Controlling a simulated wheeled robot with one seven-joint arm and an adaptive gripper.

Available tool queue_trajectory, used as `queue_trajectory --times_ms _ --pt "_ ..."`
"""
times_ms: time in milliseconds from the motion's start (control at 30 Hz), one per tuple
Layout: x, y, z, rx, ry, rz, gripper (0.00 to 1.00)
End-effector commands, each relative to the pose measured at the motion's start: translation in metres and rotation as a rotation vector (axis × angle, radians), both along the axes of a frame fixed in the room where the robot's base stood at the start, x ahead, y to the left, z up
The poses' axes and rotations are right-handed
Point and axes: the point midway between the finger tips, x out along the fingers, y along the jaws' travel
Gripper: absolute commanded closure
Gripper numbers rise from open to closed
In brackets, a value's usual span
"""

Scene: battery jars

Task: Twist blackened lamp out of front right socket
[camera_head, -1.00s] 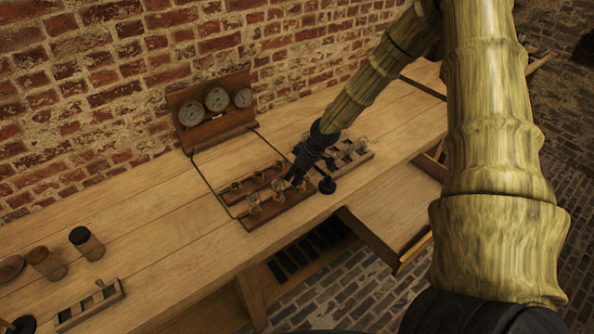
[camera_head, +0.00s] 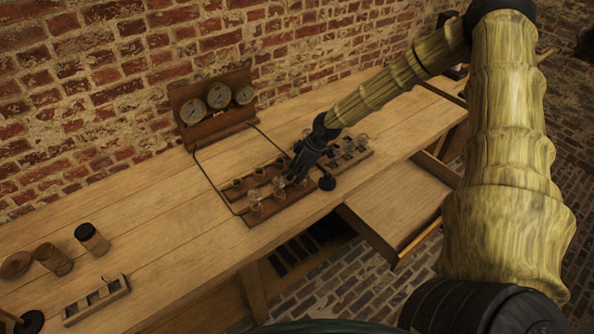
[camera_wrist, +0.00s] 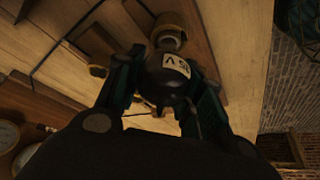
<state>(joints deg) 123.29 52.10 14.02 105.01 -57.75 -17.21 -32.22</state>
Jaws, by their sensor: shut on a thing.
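My gripper (camera_head: 297,179) reaches down to the front right end of the wooden socket board (camera_head: 247,219). In the wrist view my gripper (camera_wrist: 165,75) is shut on the blackened lamp (camera_wrist: 160,85), a dark round bulb with a pale marked label. Beyond the lamp is the brass front right socket (camera_wrist: 170,24), in line with the lamp's grey neck. I cannot tell whether the lamp's base is still seated. In the head view the gripper hides the lamp and its socket. Clear lamps (camera_head: 279,187) stand in other front sockets to the left.
A gauge panel (camera_head: 215,107) stands behind the board, with wires running to it. A rack of lamps (camera_head: 362,143) lies close on the right, beside a black round knob (camera_head: 327,183). An open drawer (camera_head: 390,205) juts out in front. Jars (camera_head: 92,240) stand at far left.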

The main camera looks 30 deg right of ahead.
Motion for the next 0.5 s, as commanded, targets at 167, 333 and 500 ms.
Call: queue_trajectory --times_ms 167,333,500 --pt "-0.0002 0.0001 -0.0011 0.000 0.000 0.013 0.91" --pt "-0.0015 0.0007 -0.0020 0.003 0.000 0.107 0.91" --pt "-0.0027 0.0012 -0.0028 0.001 0.000 0.206 0.91"
